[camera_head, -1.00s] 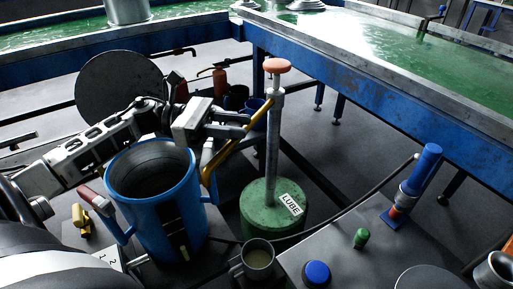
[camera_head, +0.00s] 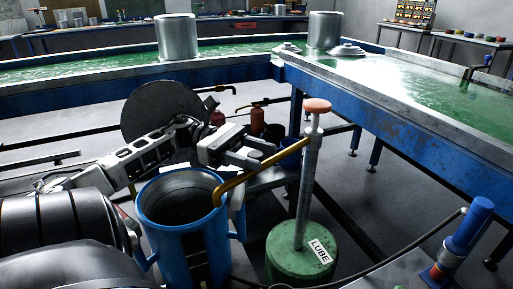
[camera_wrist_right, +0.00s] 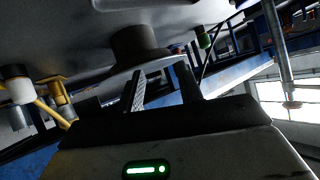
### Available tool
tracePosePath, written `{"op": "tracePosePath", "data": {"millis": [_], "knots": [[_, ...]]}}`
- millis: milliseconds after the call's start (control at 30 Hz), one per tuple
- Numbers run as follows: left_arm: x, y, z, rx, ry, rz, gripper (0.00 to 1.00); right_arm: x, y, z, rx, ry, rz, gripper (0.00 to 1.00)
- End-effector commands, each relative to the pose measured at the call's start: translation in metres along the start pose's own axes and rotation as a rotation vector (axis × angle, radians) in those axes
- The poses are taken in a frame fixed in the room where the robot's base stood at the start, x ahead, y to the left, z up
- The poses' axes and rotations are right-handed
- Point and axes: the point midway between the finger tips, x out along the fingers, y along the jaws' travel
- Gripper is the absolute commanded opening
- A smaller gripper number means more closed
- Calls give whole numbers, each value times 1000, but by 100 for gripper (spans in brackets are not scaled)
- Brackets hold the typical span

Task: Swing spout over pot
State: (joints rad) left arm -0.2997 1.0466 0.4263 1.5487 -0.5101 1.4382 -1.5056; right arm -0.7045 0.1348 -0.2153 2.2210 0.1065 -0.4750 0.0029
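The brass spout (camera_head: 247,174) runs from the post of the green LUBE pump (camera_head: 288,258) leftward to the blue pot (camera_head: 190,245). Its bent end points down at the right part of the pot's rim; how far inside the opening it hangs is hard to tell. The pot stands upright and open, dark inside. My left gripper (camera_head: 268,152) is beside the spout's middle, behind and above the pot's right side; whether its fingers touch the spout or are closed is unclear. My right gripper (camera_wrist_right: 162,88) shows in the right wrist view with fingers apart and nothing between them.
A dark round disc (camera_head: 160,108) stands behind my left arm. The pump's orange knob (camera_head: 317,105) rises above the spout. Blue-framed tanks (camera_head: 400,125) of green liquid run behind. A blue cylinder (camera_head: 467,228) stands at right. A dark cylindrical thing (camera_wrist_right: 138,46) lies beyond my right fingers.

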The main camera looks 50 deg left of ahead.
Motion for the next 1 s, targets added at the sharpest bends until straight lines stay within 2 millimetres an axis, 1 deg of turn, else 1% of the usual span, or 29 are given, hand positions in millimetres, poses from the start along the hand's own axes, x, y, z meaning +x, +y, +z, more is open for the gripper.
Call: {"op": "tracePosePath", "data": {"millis": [267,367,467,500,600,800,1000], "knots": [[0,0,3,2,-1,-2,50,0,0,0,0,0,0,36],[0,0,12,5,0,-2,50,-1,0,-1,0,0,0,36],[0,0,29,5,0,-1,50,-1,0,-2,0,0,0,36],[1,-3,36,5,0,-3,50,-2,0,-2,0,-1,0,36],[9,-19,54,4,0,-3,50,-3,-1,-3,2,-5,0,36],[23,-48,93,6,0,-2,50,-2,0,2,4,-16,1,36],[42,-88,110,5,-1,-2,50,0,1,4,2,-14,2,36]]}}
